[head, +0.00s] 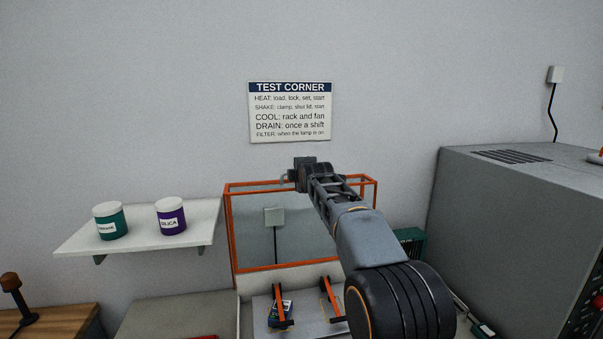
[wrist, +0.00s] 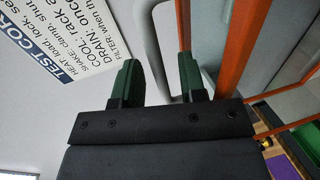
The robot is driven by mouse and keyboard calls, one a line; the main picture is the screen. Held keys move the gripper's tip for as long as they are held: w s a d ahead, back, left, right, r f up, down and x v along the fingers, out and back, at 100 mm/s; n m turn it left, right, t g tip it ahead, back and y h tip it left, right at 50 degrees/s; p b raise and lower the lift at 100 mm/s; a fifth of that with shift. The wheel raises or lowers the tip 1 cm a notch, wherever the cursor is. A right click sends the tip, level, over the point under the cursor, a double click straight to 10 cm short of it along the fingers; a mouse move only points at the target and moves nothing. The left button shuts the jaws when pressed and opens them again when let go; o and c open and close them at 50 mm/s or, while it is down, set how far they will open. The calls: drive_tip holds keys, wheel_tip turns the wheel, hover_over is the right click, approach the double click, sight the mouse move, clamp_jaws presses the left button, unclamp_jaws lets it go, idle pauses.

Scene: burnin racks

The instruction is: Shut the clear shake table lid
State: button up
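The clear shake table lid (head: 282,235) has an orange frame and stands open, upright against the wall behind the shake table (head: 305,316). My gripper (head: 290,176) is up at the lid's top edge. In the wrist view, the two green fingers of my gripper (wrist: 160,80) are spread apart. A pale grey bar, seemingly the lid's handle (wrist: 153,45), shows in the gap between them; I cannot tell whether it touches either finger. Orange frame bars (wrist: 243,45) run just right of the fingers. My arm hides part of the lid's right side.
A large grey cabinet (head: 520,215) stands on the right. A white shelf (head: 140,238) with two jars (head: 171,216) is on the left. A sign (head: 290,112) hangs above.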

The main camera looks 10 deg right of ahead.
drive_tip(key=shift+c, duration=0.5)
clamp_jaws()
drive_tip(key=shift+d+f, duration=0.1)
